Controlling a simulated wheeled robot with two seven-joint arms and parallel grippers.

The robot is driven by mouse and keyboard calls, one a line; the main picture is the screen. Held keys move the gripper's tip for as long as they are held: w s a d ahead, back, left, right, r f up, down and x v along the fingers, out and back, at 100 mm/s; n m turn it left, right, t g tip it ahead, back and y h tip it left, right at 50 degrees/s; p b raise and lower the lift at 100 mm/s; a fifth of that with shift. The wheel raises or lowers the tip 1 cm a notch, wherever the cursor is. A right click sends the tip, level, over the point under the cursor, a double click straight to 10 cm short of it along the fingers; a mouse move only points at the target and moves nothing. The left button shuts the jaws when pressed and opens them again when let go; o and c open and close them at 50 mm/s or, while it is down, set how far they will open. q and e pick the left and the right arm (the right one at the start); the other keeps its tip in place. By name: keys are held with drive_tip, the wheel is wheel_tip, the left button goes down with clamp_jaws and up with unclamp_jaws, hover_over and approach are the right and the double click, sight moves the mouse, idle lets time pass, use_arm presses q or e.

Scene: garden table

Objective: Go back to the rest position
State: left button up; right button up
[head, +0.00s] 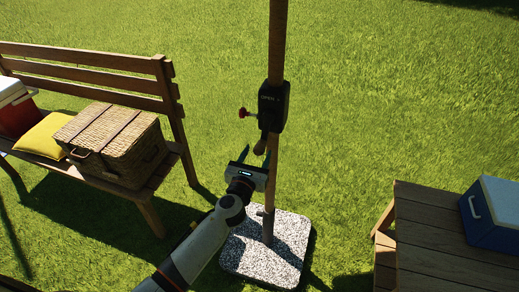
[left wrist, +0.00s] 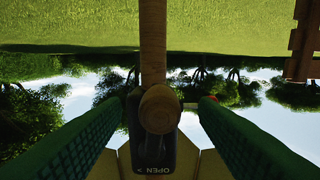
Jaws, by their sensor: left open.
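My left gripper (head: 255,157) is open, its two green fingers pointing up beside the wooden parasol pole (head: 279,45). A black crank housing (head: 273,106) marked OPEN sits on the pole, with a red knob (head: 243,112) on its left side. A wooden crank knob (head: 262,144) hangs below the housing, just above my fingertips. In the left wrist view, the wooden knob (left wrist: 160,108) shows between the spread fingers (left wrist: 158,100), with clear space on both sides. The pole runs behind it. My right gripper is in neither view.
The pole stands in a speckled stone base (head: 285,245) on grass. A wooden bench (head: 85,60) at left holds a wicker basket (head: 115,140), a yellow cushion (head: 42,137) and a red cooler (head: 17,115). A wooden table (head: 430,240) at right bears a blue cooler (head: 495,212).

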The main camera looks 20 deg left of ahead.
use_arm(q)
drive_tip(key=shift+w+d, duration=0.1)
drive_tip(key=shift+w, duration=1.5)
drive_tip(key=shift+c, duration=0.5)
